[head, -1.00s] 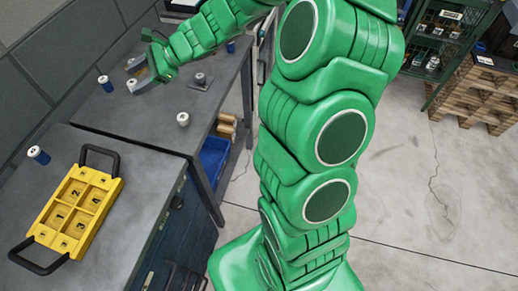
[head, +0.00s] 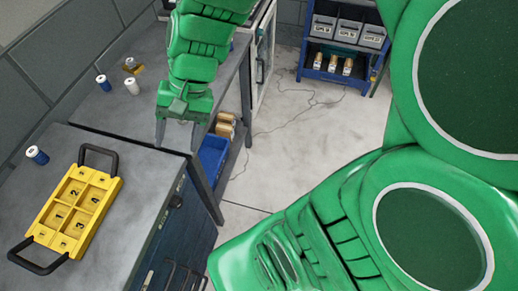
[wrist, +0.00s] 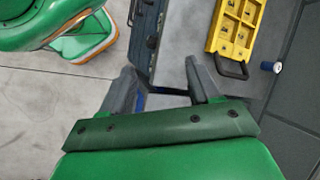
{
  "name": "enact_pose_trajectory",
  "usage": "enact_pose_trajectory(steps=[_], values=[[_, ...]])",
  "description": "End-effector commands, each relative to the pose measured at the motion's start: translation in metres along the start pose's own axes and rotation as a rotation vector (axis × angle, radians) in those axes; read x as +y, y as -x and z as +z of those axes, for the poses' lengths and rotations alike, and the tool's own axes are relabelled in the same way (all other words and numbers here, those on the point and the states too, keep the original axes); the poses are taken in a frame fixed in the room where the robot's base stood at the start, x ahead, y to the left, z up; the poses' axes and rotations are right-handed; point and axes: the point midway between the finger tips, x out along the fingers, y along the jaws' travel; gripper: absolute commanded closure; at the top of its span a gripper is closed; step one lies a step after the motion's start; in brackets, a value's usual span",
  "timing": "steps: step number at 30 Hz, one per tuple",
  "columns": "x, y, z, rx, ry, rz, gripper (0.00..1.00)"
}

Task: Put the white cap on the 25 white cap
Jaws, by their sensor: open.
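A white cylindrical piece (head: 132,86) stands on the far bench beside a blue can with a white top (head: 104,83). A second blue can with a white top (head: 38,155) stands on the near bench; it also shows in the wrist view (wrist: 270,67). I cannot read a 25 on any of them. My gripper (head: 178,131) points down over the bench near the seam between the tops. It is open, with nothing visible between its fingers in the wrist view (wrist: 160,72). The small white-topped piece seen earlier there is not visible; my arm covers that area.
A yellow tray with black handles and numbered compartments (head: 62,217) lies on the near bench (head: 135,190); it also shows in the wrist view (wrist: 221,38). A small yellow-brown object (head: 133,66) lies at the back. A blue bin (head: 212,155) sits below the bench.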

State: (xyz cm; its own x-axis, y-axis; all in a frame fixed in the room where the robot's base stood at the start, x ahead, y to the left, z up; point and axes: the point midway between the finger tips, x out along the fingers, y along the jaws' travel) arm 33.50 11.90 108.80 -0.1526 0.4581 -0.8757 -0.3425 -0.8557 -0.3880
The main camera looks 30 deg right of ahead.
Motion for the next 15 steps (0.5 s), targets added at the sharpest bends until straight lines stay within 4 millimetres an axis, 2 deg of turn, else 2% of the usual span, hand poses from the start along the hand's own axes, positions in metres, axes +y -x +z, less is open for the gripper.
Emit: enact_pose_trajectory(steps=[9, 15], values=[[0.078, 0.021, 0.049, 0.059, 0.183, 0.271, 0.39], [0.12, 0.036, 0.07, 0.08, 0.246, 0.41, 0.39]])
